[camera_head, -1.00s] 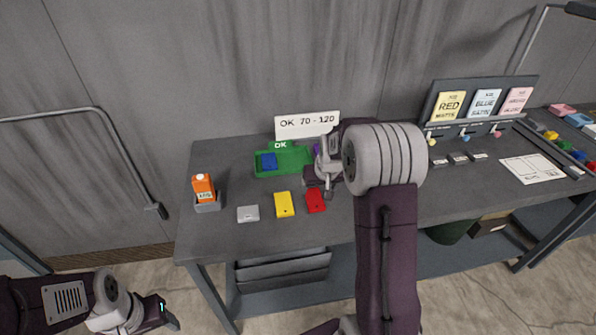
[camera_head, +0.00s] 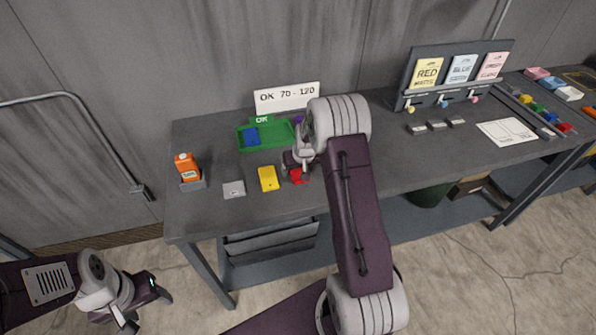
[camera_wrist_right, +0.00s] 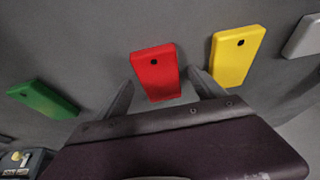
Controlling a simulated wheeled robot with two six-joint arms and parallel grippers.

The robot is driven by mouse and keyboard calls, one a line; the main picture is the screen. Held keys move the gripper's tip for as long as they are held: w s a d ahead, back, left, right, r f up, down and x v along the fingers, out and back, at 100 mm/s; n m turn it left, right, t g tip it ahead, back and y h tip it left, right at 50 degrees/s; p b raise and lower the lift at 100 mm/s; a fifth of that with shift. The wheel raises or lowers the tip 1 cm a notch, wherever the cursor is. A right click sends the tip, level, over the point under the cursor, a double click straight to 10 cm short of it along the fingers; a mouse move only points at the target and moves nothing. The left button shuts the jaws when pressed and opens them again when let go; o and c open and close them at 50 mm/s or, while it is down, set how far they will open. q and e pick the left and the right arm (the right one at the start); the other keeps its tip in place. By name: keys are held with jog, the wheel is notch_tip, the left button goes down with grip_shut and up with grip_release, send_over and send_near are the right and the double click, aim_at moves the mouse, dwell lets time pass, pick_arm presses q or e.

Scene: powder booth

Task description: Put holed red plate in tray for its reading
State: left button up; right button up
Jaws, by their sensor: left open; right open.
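The holed red plate (camera_head: 298,176) lies on the bench right of the yellow plate, partly hidden by my right gripper. In the right wrist view the red plate (camera_wrist_right: 155,72) lies between my open right fingers (camera_wrist_right: 163,88), its hole at the far end. My right gripper (camera_head: 296,171) is over the plate in the head view; I cannot tell whether it touches. The green OK tray (camera_head: 283,131) stands behind, with a blue plate (camera_head: 251,137) in it. A sign (camera_head: 287,97) behind reads OK 70 - 120. My left gripper (camera_head: 162,291) is open and empty, left of the bench.
A yellow plate (camera_head: 268,178) and a grey plate (camera_head: 233,189) lie to the left. A green plate (camera_wrist_right: 43,100) lies on the red plate's other side. A card rack (camera_head: 455,75) stands back right.

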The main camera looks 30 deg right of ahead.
jog(key=c, duration=0.7)
grip_shut()
jog(key=shift+r, duration=0.15)
jog(key=r, duration=0.3)
jog(key=r+b, duration=0.1)
jog(key=shift+s+d+r, duration=0.15)
jog(key=shift+s+d, duration=0.1)
jog(key=shift+s, duration=0.05)
jog(key=s+d+r+b, duration=0.1)
jog(key=s+d+r, duration=0.4)
jog(key=s, duration=0.4)
jog(key=shift+b+v, duration=0.4)
jog(key=shift+v, duration=0.45)
